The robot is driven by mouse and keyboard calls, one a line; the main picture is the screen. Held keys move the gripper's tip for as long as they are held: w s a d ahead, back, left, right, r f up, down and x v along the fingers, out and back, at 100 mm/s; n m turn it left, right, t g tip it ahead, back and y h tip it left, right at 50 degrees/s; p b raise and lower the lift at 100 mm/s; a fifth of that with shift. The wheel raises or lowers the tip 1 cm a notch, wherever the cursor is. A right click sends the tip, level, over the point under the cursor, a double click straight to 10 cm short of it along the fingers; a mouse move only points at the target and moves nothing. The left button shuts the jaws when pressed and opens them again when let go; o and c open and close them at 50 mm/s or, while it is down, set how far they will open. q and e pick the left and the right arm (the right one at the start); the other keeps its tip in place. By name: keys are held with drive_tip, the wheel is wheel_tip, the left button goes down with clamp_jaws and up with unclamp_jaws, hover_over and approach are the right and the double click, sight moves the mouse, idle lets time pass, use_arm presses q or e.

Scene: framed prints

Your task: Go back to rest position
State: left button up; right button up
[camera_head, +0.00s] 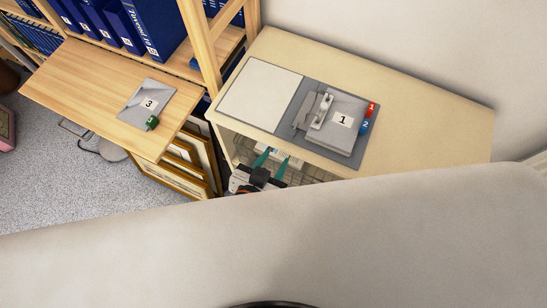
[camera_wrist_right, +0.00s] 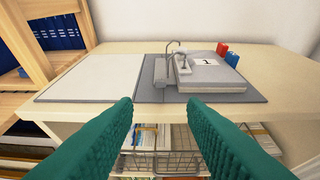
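My right gripper (camera_head: 270,163) is open and empty in front of the cabinet's front edge, below its top. Its two green fingers stand apart in the right wrist view (camera_wrist_right: 160,128), with nothing between them. The grey device labelled 1 (camera_head: 335,139) lies on a dark grey mat on the cabinet top, and it also shows in the right wrist view (camera_wrist_right: 212,76). My left gripper is not in the head view.
A cream cabinet (camera_head: 420,100) has a wire basket (camera_wrist_right: 150,163) under its top. A white board (camera_head: 260,92) covers part of the mat. A red tab (camera_head: 372,109) and a blue tab (camera_head: 365,125) stand beside the device. A wooden shelf (camera_head: 75,85) holds a grey plate labelled 3 (camera_head: 145,98). Framed prints (camera_head: 180,170) lean below.

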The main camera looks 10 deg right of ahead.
drive_tip(key=shift+f, duration=0.1)
drive_tip(key=s+d+f+n+g+y, duration=0.25)
drive_tip(key=f+n, duration=0.25)
drive_tip(key=f, duration=0.9)
drive_tip(key=s+d+f+n+g+y, duration=0.2)
drive_tip(key=s+d+f+n+g, duration=0.15)
drive_tip(key=f, duration=1.05)
drive_tip(key=s+d+f+g+y, duration=0.1)
drive_tip(key=s+d+f+g, duration=0.1)
drive_tip(key=s+d+f, duration=0.4)
drive_tip(key=s+d+f+g+y, duration=0.2)
drive_tip(key=s+d+f, duration=0.5)
drive_tip(key=s, duration=0.5)
drive_tip(key=shift+d+f+n, duration=0.3)
drive_tip(key=shift+f+n, duration=0.05)
drive_tip(key=shift+f, duration=0.25)
